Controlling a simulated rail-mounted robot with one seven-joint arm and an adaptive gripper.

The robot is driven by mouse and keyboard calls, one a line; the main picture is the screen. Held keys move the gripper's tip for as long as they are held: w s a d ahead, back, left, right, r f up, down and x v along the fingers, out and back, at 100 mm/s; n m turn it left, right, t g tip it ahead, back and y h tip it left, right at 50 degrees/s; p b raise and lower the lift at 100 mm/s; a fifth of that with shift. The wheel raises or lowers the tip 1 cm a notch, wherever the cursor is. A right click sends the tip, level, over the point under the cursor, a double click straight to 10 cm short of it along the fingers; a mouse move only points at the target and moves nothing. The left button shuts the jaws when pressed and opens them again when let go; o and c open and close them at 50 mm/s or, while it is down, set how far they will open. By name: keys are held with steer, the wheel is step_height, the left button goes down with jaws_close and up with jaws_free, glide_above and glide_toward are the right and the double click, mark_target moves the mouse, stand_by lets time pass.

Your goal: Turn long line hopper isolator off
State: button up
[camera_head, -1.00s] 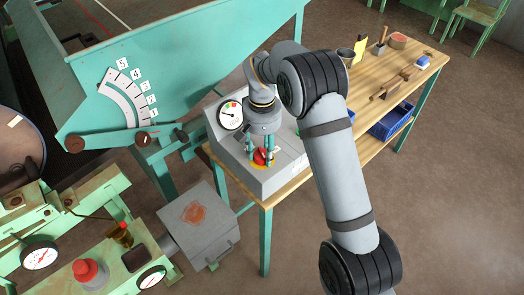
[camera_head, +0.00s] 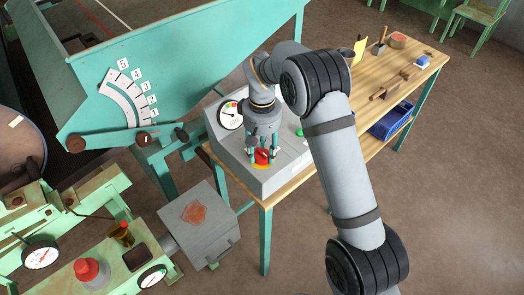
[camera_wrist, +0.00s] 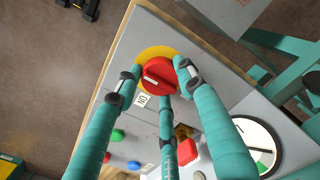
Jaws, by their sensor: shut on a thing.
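A red rotary knob (camera_wrist: 158,74) with a pale pointer bar sits on a round yellow plate (camera_wrist: 151,53) on the grey control box (camera_head: 270,178). The knob also shows in the head view (camera_head: 262,156). My gripper (camera_head: 263,159) reaches down from above with teal fingers, which also show in the wrist view (camera_wrist: 156,80). They are shut around the knob. A small white "ON" label (camera_wrist: 142,99) lies beside the yellow plate. The fingers hide parts of the knob and plate. I cannot read any other switch label.
A round gauge (camera_head: 230,114) is on the same box. Green (camera_wrist: 118,135) and red (camera_wrist: 187,151) buttons lie near my fingers. The box stands on a wooden bench (camera_head: 350,120) with tools. Teal machinery (camera_head: 190,60) stands close on the left.

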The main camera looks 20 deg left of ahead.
mark_target(262, 152)
steer(key=shift+s+d+f, duration=0.1)
steer(key=shift+s, duration=0.1)
steer(key=o, duration=1.1)
steer(key=shift+c, duration=0.2)
steer(key=shift+o, duration=0.4)
steer(key=shift+w, duration=0.1)
step_height(262, 152, up, 12)
step_height(262, 152, down, 12)
steer(key=shift+r, duration=0.1)
steer(key=shift+w, duration=0.1)
